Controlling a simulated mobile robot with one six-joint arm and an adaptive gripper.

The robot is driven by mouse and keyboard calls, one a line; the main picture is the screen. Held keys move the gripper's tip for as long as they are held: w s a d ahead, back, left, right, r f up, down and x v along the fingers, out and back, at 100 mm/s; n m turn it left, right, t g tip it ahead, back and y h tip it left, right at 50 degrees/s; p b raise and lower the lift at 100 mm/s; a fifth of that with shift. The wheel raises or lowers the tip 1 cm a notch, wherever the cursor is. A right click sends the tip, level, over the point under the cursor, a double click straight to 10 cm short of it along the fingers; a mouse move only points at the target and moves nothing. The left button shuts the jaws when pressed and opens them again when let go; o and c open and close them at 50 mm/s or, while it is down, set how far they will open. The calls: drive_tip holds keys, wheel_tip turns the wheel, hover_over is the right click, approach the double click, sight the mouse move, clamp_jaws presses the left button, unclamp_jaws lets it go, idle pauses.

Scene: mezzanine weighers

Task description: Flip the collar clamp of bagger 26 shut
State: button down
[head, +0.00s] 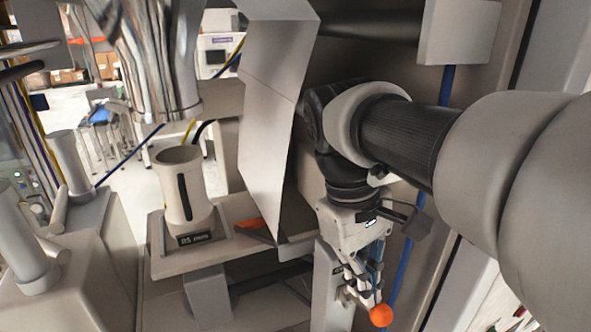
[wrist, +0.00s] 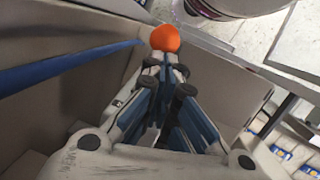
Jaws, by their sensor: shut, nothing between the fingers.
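My gripper (head: 366,297) is shut and points down at the lower right of the head view, beside a beige panel. In the wrist view my gripper (wrist: 165,68) shows its closed fingers with blue linkage. An orange round knob (head: 381,315) is right at the fingertips. It also shows just beyond them in the wrist view (wrist: 165,38). It is not between the fingers; I cannot tell whether they touch it. Any lever under the knob is hidden. I can read no number 26, and I cannot make out a collar clamp.
A beige cylinder (head: 182,188) with a dark slot stands on a shelf (head: 160,262), above a blurred black label. A tall bent metal panel (head: 266,130) stands left of my arm. A blue pipe (wrist: 70,68) crosses the wrist view. A wall closes in the right side.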

sight(375, 312)
drive_tip(key=shift+s+d+f+t+b, duration=0.1)
drive_tip(key=shift+s+f+t+b, duration=0.15)
drive_tip(key=shift+b, duration=0.4)
drive_tip(key=s+f+t+b, duration=0.1)
drive_tip(key=t+b, duration=0.1)
drive_tip(key=b, duration=0.2)
drive_tip(key=s+d+f+t+y+b, duration=0.1)
drive_tip(key=t+b, duration=0.1)
drive_tip(key=b, duration=0.2)
drive_tip(key=shift+s+f, duration=0.3)
drive_tip(key=shift+s+d+f+m+t+y+b, duration=0.1)
drive_tip(key=shift+s+f+t+y+b, duration=0.5)
drive_tip(key=shift+b, duration=1.6)
drive_tip(key=shift+s+d+f+m+t+h+b, duration=0.15)
drive_tip(key=shift+f+t+b, duration=0.8)
drive_tip(key=shift+b, duration=1.2)
drive_tip(key=shift+s+d+f+m+t+y+b, duration=0.1)
drive_tip(key=shift+s+f+t+y+b, duration=0.35)
drive_tip(key=shift+f+b, duration=1.2)
drive_tip(key=shift+r+b, duration=0.5)
drive_tip(key=shift+b, duration=0.15)
drive_tip(key=shift+r, duration=0.15)
